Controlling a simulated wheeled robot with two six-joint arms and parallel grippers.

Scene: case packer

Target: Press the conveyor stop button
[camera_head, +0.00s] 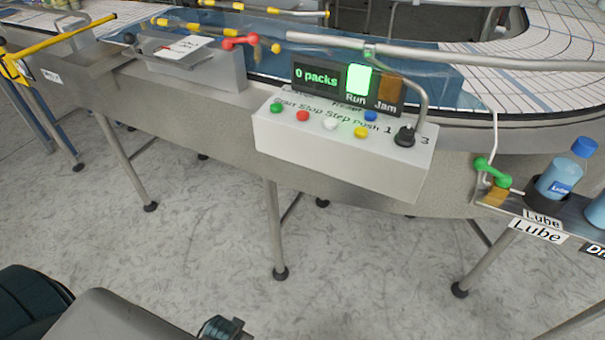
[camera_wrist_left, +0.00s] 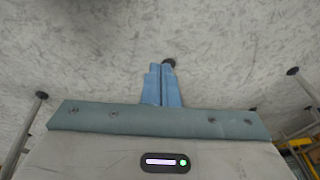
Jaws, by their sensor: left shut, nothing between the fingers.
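The white control box (camera_head: 340,160) is mounted on the front of the conveyor in the middle of the head view. Its red button (camera_head: 303,116) sits second from the left, under the row of labels that includes "Stop". A green button (camera_head: 277,107) is to its left and a white button (camera_head: 330,124) to its right. My left gripper (camera_wrist_left: 162,68) shows in the left wrist view with its two blue fingers together and empty, over the grey floor. Its fingers are not seen in the head view, nor is the button in the wrist view. My right gripper is in neither view.
A display (camera_head: 317,77) reads "0 packs", with a bright green Run lamp (camera_head: 358,80) and a dull amber Jam lamp (camera_head: 389,92). A bent metal tube (camera_head: 424,95) arches over the box's right end, by a black knob (camera_head: 404,137). Floor (camera_head: 370,280) in front is clear.

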